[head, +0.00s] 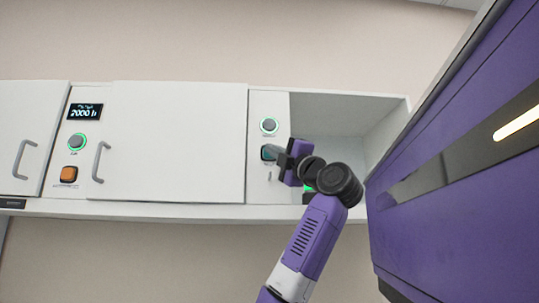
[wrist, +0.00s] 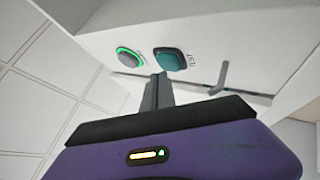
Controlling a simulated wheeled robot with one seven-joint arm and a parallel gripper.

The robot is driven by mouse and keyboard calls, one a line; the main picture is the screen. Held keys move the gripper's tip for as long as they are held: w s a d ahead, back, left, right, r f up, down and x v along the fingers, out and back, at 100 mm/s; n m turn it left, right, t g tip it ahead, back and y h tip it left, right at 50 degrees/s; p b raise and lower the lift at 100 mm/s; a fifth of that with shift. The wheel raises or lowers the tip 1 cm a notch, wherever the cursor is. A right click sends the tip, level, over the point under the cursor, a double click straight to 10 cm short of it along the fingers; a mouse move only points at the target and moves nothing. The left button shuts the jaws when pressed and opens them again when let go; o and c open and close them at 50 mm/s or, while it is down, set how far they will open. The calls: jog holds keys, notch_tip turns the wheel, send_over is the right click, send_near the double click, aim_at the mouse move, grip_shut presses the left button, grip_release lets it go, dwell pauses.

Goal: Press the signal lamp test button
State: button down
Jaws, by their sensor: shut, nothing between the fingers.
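My gripper (head: 283,158) is shut and empty, its tips close in front of a teal square button (head: 268,152) on a narrow white panel. In the wrist view the shut fingers (wrist: 161,80) point at the lower edge of that teal button (wrist: 172,60); I cannot tell if they touch it. A round grey button with a lit green ring (head: 269,125) sits just above it on the same panel; it also shows in the wrist view (wrist: 130,56). The labels are too small to read, so I cannot tell which one is the signal lamp test button.
An open cabinet bay (head: 345,118) lies right of the panel. A white door (head: 180,140) with a handle closes the left side. Farther left are a display (head: 86,111), another green-ringed button (head: 77,141) and an orange button (head: 69,174). A grey hook (wrist: 220,79) shows in the wrist view.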

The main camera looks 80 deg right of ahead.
jog(key=shift+a, duration=0.25)
jog(key=shift+s+a+b, duration=0.25)
jog(key=shift+a+b, duration=0.05)
jog(key=shift+a, duration=0.5)
jog(key=shift+s+a+b, duration=0.25)
jog(key=shift+a+b, duration=0.1)
jog(key=shift+a, duration=0.4)
jog(key=shift+s+a+b, duration=0.25)
jog(key=shift+a+b, duration=0.05)
jog(key=shift+a, duration=0.5)
